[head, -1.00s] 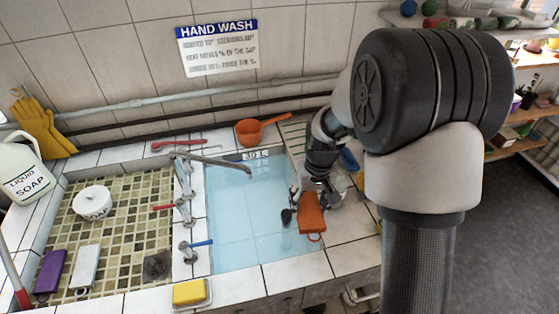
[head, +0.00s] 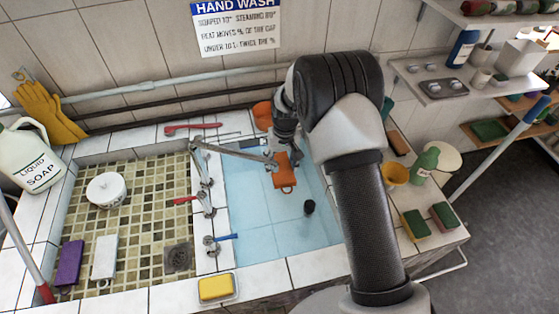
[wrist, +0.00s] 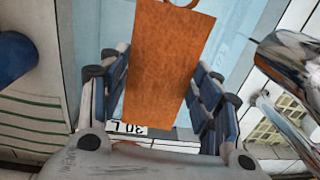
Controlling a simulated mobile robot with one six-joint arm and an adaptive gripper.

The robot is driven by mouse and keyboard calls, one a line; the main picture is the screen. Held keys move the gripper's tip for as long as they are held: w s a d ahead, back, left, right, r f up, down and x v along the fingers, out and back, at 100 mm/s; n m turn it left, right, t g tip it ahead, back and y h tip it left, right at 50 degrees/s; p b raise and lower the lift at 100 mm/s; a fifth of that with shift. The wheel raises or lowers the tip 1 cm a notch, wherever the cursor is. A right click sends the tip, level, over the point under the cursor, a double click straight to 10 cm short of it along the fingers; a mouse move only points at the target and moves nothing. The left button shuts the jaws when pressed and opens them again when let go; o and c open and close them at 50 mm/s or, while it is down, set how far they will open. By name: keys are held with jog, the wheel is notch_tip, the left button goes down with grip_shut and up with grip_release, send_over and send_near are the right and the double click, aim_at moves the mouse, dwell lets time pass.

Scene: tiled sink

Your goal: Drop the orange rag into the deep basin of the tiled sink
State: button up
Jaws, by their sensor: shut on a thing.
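The orange rag (head: 283,171) hangs from my gripper (head: 278,150) over the light-blue deep basin (head: 262,225), towards its back end. In the wrist view the rag (wrist: 165,60) lies between the two blue-padded fingers and fills the gap; a loop shows at its far end. My gripper (wrist: 165,95) is shut on it. The deep basin is right of the taps, and a dark round object (head: 309,207) is in it. How high the rag is above the basin floor is hard to tell.
A metal spout (head: 235,154) reaches over the basin close to the rag; it also shows in the wrist view (wrist: 290,60). The shallow mosaic basin (head: 135,215) lies left of the taps. A yellow sponge (head: 215,288) sits on the front edge. Bottles and sponges stand at right.

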aim_at(281, 166)
jog(key=shift+f+b, duration=0.95)
jog(key=shift+f, duration=1.05)
jog(key=o, duration=1.1)
jog(key=shift+r, duration=0.1)
jog(key=r, duration=1.2)
jog(key=shift+w+d, duration=0.1)
jog(key=shift+d, duration=0.25)
